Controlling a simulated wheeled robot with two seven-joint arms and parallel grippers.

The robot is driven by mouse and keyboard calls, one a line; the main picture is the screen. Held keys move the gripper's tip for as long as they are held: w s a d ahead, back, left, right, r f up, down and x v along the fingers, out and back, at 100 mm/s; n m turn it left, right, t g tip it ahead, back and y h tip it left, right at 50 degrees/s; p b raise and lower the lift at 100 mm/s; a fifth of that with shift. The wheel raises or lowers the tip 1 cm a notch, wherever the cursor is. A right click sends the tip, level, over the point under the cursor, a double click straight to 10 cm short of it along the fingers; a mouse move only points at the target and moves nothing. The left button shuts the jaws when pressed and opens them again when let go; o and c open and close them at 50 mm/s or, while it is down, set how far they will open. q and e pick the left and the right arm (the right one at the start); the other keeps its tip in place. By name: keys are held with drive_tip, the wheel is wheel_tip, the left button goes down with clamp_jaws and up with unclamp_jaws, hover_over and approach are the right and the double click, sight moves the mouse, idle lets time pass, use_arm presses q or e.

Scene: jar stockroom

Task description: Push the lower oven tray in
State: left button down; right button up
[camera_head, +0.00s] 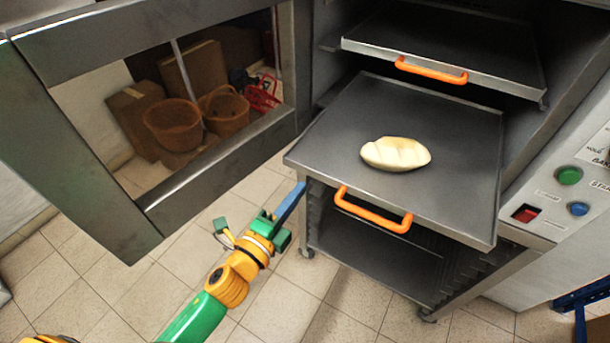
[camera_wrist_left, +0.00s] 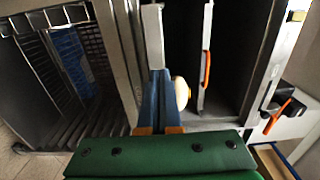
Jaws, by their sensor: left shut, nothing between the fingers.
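The lower oven tray (camera_head: 450,190) is a dark metal sheet that sticks out of the oven toward me. It has an orange handle (camera_head: 372,210) on its front edge and a pale scored loaf (camera_head: 395,154) on top. My left gripper (camera_head: 303,186), with blue fingers, is shut and empty at the tray's front left corner, left of the handle. I cannot tell if the fingertips touch the tray edge. In the left wrist view the closed fingers (camera_wrist_left: 158,78) point toward the oven, and the loaf (camera_wrist_left: 181,92) shows just right of them. My right gripper is out of view.
The upper tray (camera_head: 450,40) with its orange handle (camera_head: 430,70) sits above. The oven door (camera_head: 90,150) stands open at the left, with baskets (camera_head: 172,125) seen through its window. The control panel (camera_head: 570,190) is at the right. Tiled floor in front is clear.

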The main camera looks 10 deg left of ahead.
sight(313, 173)
use_arm(q)
drive_tip(key=x, duration=0.4)
idle(0.3)
